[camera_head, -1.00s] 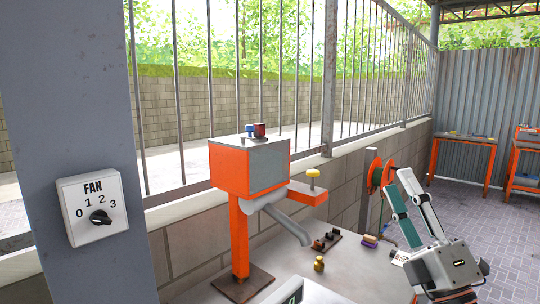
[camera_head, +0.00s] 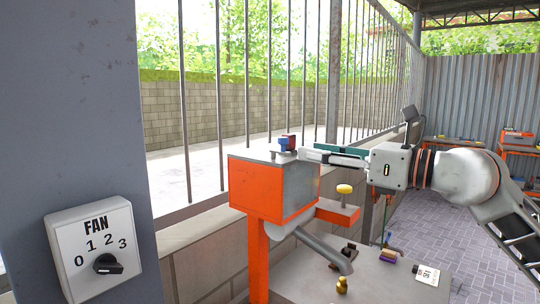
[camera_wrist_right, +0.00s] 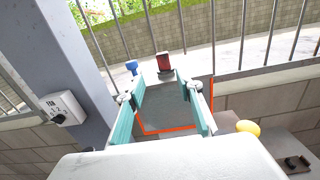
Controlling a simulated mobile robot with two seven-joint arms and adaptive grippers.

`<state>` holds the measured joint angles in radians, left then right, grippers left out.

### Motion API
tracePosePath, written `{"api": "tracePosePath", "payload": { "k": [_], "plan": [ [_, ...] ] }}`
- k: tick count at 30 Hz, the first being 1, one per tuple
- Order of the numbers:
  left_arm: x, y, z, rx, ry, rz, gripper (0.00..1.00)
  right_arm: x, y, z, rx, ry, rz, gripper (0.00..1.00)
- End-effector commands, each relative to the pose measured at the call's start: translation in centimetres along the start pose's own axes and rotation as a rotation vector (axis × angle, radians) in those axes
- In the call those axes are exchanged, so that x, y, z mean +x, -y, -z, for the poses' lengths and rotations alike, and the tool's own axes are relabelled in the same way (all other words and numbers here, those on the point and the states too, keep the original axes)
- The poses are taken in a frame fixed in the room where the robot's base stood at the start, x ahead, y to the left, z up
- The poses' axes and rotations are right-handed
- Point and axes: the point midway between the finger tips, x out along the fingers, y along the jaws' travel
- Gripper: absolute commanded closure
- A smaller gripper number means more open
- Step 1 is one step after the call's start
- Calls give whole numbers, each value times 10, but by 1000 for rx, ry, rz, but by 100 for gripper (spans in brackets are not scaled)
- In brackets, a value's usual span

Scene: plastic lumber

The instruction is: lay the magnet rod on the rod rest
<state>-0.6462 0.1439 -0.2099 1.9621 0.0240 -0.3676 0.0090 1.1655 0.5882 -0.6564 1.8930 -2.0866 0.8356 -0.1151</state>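The orange machine's grey-topped box (camera_head: 272,186) carries a small blue piece (camera_head: 284,141) and a dark red piece (camera_head: 291,139) on top. In the right wrist view the blue piece (camera_wrist_right: 132,67) and the red piece (camera_wrist_right: 164,62) stand beyond the fingertips; I cannot tell whether either belongs to the magnet rod. A dark base with brown blocks (camera_head: 346,252), probably the rod rest, lies on the grey table; its corner shows in the right wrist view (camera_wrist_right: 297,164). My right gripper (camera_head: 306,156) is open and empty, level with the box top (camera_wrist_right: 172,104). My left gripper is out of view.
A yellow knob (camera_head: 344,189) stands on the orange side shelf. A grey chute (camera_head: 326,248) slopes toward a brass weight (camera_head: 342,284). A purple and yellow block (camera_head: 388,256) and a white label (camera_head: 427,275) lie on the table. A fan switch (camera_head: 98,252) is left; railings stand behind.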

Motion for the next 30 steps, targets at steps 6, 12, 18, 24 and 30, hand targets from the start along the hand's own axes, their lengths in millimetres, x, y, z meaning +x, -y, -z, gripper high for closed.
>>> {"api": "tracePosePath", "payload": {
  "k": [6, 12, 18, 24, 30],
  "plan": [
    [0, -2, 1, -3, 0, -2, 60, 2, 5, -2, -13, -14, 15, 64],
    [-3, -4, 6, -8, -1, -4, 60, 22, 4, -4, -13, -13, 13, 64],
    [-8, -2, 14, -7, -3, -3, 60, 44, 7, -10, -14, -13, 13, 64],
    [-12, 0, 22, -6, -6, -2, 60, 70, 9, -11, -11, -13, 13, 64],
    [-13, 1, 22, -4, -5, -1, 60, 78, 9, -9, -14, -13, 14, 64]
  ]
}}
